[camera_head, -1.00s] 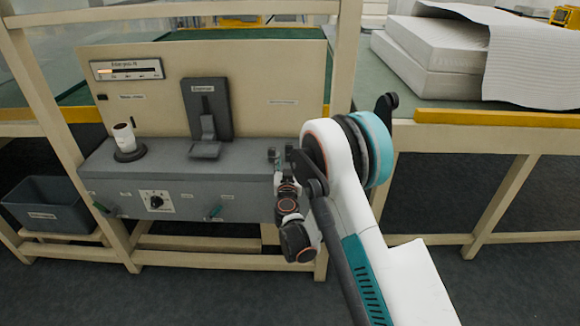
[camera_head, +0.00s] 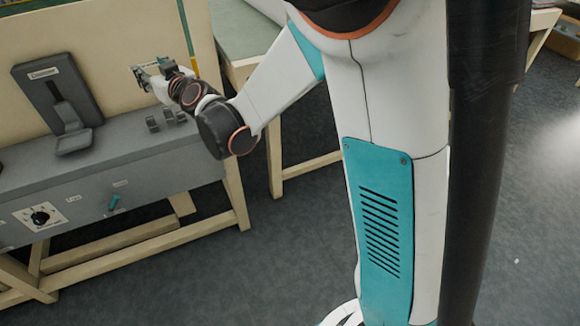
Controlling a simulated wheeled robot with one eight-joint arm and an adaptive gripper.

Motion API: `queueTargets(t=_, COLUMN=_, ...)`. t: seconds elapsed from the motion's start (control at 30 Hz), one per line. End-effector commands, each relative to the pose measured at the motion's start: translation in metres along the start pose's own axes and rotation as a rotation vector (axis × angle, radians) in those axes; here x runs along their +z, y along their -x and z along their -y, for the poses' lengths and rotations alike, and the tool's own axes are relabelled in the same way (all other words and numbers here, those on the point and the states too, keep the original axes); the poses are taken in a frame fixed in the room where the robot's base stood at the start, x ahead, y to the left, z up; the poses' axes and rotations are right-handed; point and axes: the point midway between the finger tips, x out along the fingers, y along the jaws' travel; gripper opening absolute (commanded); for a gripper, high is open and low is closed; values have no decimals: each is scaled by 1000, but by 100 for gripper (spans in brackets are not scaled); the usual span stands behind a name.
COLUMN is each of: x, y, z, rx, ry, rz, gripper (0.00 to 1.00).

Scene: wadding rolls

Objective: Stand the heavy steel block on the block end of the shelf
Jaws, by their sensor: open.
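My gripper (camera_head: 142,77) is at the end of my arm, above the right part of the grey shelf (camera_head: 115,152) and in front of the beige back panel (camera_head: 120,38). It is open, with its fingers towards the left, and I see nothing between them. Small dark grey block-like pieces (camera_head: 152,124) sit on the right end of the shelf top, below my gripper. I cannot tell whether one of them is the heavy steel block.
A dark upright holder (camera_head: 58,92) with a tray-like foot stands on the shelf to the left. A green-topped table (camera_head: 240,32) stands behind. Dark floor (camera_head: 280,240) is open in front of it.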

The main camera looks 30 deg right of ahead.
Motion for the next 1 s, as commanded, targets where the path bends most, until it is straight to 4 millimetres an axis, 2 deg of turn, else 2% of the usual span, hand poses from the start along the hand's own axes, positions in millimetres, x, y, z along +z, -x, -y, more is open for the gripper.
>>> queueTargets(t=0.03, x=-8, y=16, z=0, rx=-14, ry=1, rz=25, gripper=46)
queueTargets(t=0.2, x=-20, y=68, z=1, rx=-55, ry=-8, rz=132, gripper=46)
queueTargets(t=0.43, x=-14, y=150, z=-2, rx=-62, ry=-29, rz=312, gripper=46)
queueTargets(t=0.67, x=15, y=242, z=-14, rx=-2, ry=-65, rz=510, gripper=46)
queueTargets(t=0.9, x=59, y=343, z=-31, rx=130, ry=-112, rz=717, gripper=46)
queueTargets(t=1.0, x=76, y=378, z=-39, rx=192, ry=-131, rz=784, gripper=46)
